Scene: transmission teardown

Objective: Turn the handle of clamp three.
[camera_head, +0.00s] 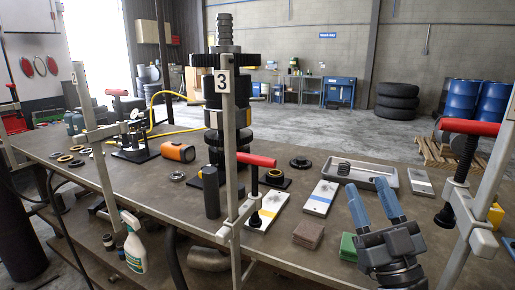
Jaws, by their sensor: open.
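Clamp three is an upright grey bar clamp (231,150) at the front edge of the bench, with a white plate marked 3 (222,82) near its top. Its red handle (257,160) lies roughly level, pointing right, above a dark threaded spindle (254,188). My gripper (366,186) is at the lower right, with two blue fingers spread apart and pointing up and away. It is open and empty. It is to the right of the red handle and clear of it in the picture.
Another clamp with a red handle (470,127) stands close on the right. A clamp marked 2 (97,130) stands on the left. A tall gear stack (226,60) is behind clamp three.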

